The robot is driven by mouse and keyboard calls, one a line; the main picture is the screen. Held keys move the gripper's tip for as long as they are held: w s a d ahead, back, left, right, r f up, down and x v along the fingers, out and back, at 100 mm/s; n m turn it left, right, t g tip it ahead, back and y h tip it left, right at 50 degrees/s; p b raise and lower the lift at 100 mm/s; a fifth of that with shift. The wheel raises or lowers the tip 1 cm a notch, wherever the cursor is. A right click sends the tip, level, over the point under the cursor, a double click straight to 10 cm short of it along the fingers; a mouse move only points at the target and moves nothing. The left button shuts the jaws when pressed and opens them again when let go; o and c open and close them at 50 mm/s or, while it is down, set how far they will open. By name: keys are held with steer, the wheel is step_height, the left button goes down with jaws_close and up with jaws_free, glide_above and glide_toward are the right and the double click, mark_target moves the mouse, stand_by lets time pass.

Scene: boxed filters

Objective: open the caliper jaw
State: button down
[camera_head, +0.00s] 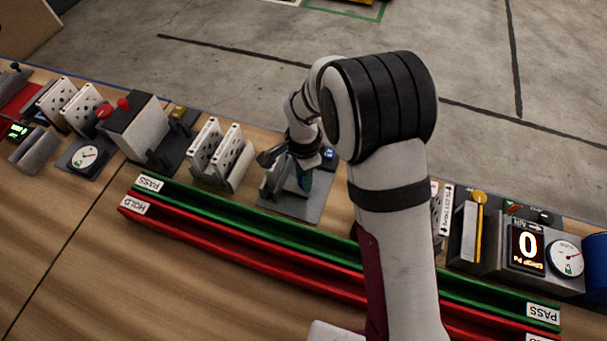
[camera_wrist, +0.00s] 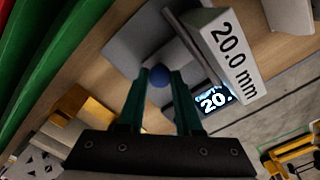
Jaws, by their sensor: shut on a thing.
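The caliper station (camera_head: 287,208) is a grey base near the middle of the bench in the head view, partly hidden by my arm. In the wrist view a pale block (camera_wrist: 228,58) marked "20.0 mm" stands beside a small lit display (camera_wrist: 212,99) whose visible part reads "20.". A round blue knob (camera_wrist: 159,77) sits between the tips of my gripper (camera_wrist: 159,84). The two green fingers are shut on the knob, one on each side. In the head view my gripper (camera_head: 303,181) is low over the caliper. The jaw gap cannot be made out.
A green PASS rail (camera_head: 250,229) and a red HOLD rail (camera_head: 245,252) run along the bench in front. Racks of white filters (camera_head: 219,152) stand left of the caliper. A dial gauge (camera_head: 85,157) is further left. A force gauge with a "0" display (camera_head: 527,246) stands right.

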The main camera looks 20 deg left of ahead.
steer(key=shift+d, duration=0.1)
stand_by(0.6)
steer(key=shift+d, duration=1.45)
steer(key=c, duration=0.6)
jaws_free()
step_height(320, 180, up, 16)
steer(key=shift+f, duration=0.1)
